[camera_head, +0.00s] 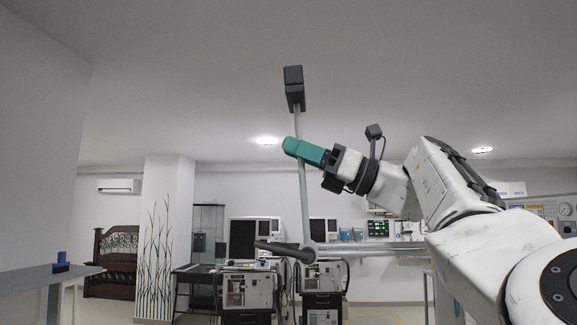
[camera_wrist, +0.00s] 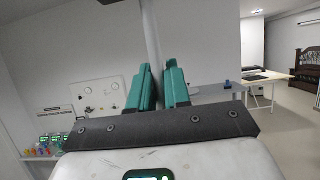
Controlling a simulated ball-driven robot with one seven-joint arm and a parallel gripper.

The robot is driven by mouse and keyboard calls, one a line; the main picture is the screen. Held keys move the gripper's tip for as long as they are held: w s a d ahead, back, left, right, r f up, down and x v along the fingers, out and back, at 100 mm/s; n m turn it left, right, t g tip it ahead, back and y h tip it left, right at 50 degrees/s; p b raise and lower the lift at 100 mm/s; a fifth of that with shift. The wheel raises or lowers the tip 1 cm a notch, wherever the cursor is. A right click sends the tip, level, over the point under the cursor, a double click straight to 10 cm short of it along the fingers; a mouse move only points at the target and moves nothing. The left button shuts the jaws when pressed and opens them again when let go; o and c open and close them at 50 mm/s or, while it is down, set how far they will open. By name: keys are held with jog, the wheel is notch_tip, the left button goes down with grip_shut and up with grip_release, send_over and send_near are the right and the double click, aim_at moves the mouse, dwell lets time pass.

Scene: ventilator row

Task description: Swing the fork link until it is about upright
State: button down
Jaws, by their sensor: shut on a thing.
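The fork link (camera_head: 304,200) is a thin pale grey rod. It rises from a dark joint (camera_head: 305,253) at its lower end to a dark grey block (camera_head: 293,88) at its top. It stands close to upright, its top leaning slightly left in the head view. My gripper (camera_head: 301,150) has teal fingers and is shut on the rod, around its middle to upper part. In the wrist view the rod (camera_wrist: 151,35) runs up between the two teal fingers (camera_wrist: 158,85). The fingers hide the grasped stretch of it.
A pale horizontal bar (camera_head: 375,248) runs right from the lower joint, and a dark arm (camera_head: 278,246) points left. Ventilator machines (camera_head: 248,290) stand behind. A grey table (camera_head: 40,279) is at the left. The air around the rod's top is clear.

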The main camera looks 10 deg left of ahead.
jog(key=shift+w+d+f+y+b, duration=0.1)
jog(key=shift+d+f+y+b, duration=0.15)
jog(key=shift+d, duration=0.2)
jog(key=c, duration=1.2)
grip_release()
jog(key=shift+r, duration=0.15)
jog(key=shift+o, duration=0.2)
jog(key=b+v, duration=0.3)
jog(key=v, duration=0.4)
jog(key=shift+d, duration=0.2)
